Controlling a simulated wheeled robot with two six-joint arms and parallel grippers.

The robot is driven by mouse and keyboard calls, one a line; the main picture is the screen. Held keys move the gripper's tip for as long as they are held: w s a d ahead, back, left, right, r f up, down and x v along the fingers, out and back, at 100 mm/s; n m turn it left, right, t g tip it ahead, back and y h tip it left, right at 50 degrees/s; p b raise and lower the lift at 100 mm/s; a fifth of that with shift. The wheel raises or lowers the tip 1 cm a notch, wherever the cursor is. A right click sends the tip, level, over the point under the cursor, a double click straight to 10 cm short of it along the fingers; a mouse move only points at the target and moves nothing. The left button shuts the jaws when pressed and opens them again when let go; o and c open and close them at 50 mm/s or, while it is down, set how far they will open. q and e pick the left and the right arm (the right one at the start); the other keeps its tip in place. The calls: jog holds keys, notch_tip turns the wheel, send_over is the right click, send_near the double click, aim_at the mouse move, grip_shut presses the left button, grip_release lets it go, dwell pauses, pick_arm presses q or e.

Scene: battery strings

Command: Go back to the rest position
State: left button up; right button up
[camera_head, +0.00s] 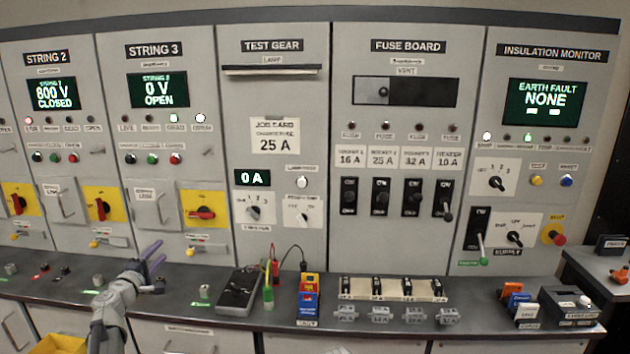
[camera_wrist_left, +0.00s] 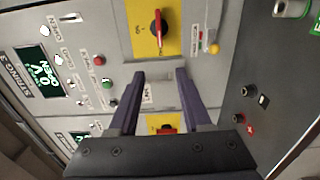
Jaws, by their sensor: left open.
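My left gripper (camera_head: 152,257) is over the bench at the left, in front of the String 3 cabinet. Its two purple fingers are apart with nothing between them. In the left wrist view the open fingers (camera_wrist_left: 160,88) point at the cabinet front, close to a white label and between two yellow-backed rotary switches. The String 3 panel (camera_head: 158,90) reads 0 V, open. My right gripper is not in view.
The bench (camera_head: 170,305) carries a black meter (camera_head: 239,291) with probes, a blue and orange box (camera_head: 308,299), a fuse rack (camera_head: 392,289) and grey fuse holders (camera_head: 414,315). A yellow bin (camera_head: 60,344) sits at the lower left.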

pick_arm(q)
jog(key=s+d+f+m+g+h, duration=0.2)
jog(key=s+d+f+m+g, duration=0.15)
jog(key=d, duration=0.75)
jog(key=s+d+f+m+g+h, duration=0.3)
jog(key=d+f+m, duration=0.15)
jog(key=d, duration=0.65)
jog(key=s+d+f+m+g+h, duration=0.2)
jog(key=s+d+f+m+g, duration=0.15)
jog(key=d, duration=0.65)
jog(key=s+d+f+m+g+y, duration=0.2)
jog(key=s+d+f+m+g, duration=0.15)
jog(key=s+d, duration=0.2)
jog(key=s+d+f+m+g+y, duration=0.1)
jog(key=s+d+f+m+g, duration=0.1)
jog(key=s+d+f, duration=0.35)
jog(key=s+a+m+g+y, duration=0.1)
jog(key=s+a+m+y, duration=0.1)
jog(key=s, duration=0.5)
jog(key=s+a+f+m+g+y, duration=0.1)
jog(key=s+m+g+y, duration=0.1)
jog(key=s+y, duration=0.2)
jog(key=shift+s+a+f+y, duration=0.15)
jog(key=shift+s+a+y, duration=0.2)
jog(key=shift+s, duration=1.35)
